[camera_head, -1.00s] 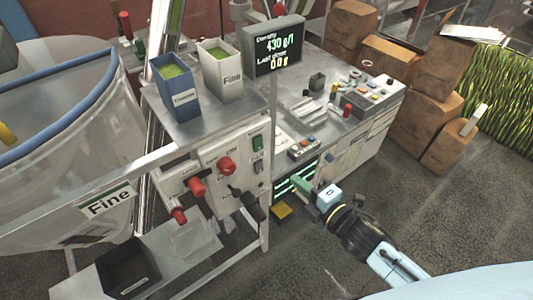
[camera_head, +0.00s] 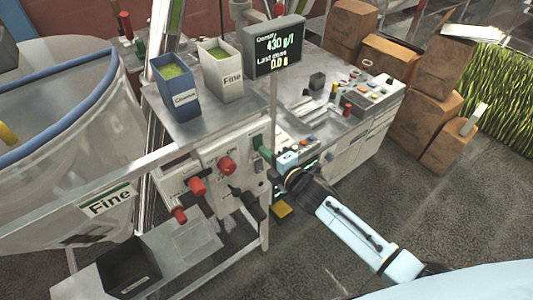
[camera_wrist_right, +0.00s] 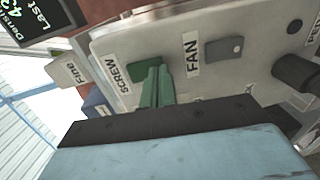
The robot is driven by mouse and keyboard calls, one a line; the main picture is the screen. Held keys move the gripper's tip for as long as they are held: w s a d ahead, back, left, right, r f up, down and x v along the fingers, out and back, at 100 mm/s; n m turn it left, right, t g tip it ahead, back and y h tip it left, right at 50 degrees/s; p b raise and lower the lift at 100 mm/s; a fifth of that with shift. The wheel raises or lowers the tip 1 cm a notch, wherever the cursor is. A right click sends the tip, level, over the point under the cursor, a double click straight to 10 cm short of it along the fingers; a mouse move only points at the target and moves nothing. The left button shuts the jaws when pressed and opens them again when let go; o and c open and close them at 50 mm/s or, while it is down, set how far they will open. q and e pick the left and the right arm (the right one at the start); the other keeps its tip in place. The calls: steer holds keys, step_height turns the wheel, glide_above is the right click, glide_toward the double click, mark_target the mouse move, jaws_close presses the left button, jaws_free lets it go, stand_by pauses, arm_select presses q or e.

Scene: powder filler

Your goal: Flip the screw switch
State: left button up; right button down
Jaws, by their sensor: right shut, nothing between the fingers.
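The screw switch is a green rocker on the control panel; in the right wrist view the switch (camera_wrist_right: 145,70) sits beside the label SCREW (camera_wrist_right: 116,76). My right gripper (camera_wrist_right: 157,72) has green fingers that are shut and empty, with their tips at the switch and overlapping its lower edge. I cannot tell whether they press it. In the head view the right gripper (camera_head: 264,152) reaches the panel from the right, and the switch (camera_head: 257,141) shows just above the fingertips. My left gripper is not in view.
A grey FAN switch (camera_wrist_right: 224,50) lies beside the screw switch. Red knobs (camera_head: 227,164) and a black handle (camera_head: 254,208) stick out of the panel (camera_head: 215,180). A display (camera_head: 274,46) stands above. Open floor (camera_head: 460,210) lies at the right.

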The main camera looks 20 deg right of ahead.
stand_by(0.3)
steer(key=shift+w+a+b, duration=0.1)
steer(key=shift+w+b, duration=0.1)
steer(key=shift+b, duration=0.5)
steer(key=shift+s, duration=0.1)
steer(key=s+d+f, duration=0.1)
steer(key=s+d, duration=0.1)
steer(key=s, duration=0.4)
steer(key=s+d+f, duration=0.1)
steer(key=s+d, duration=0.1)
steer(key=s, duration=0.5)
steer(key=shift+d, duration=0.4)
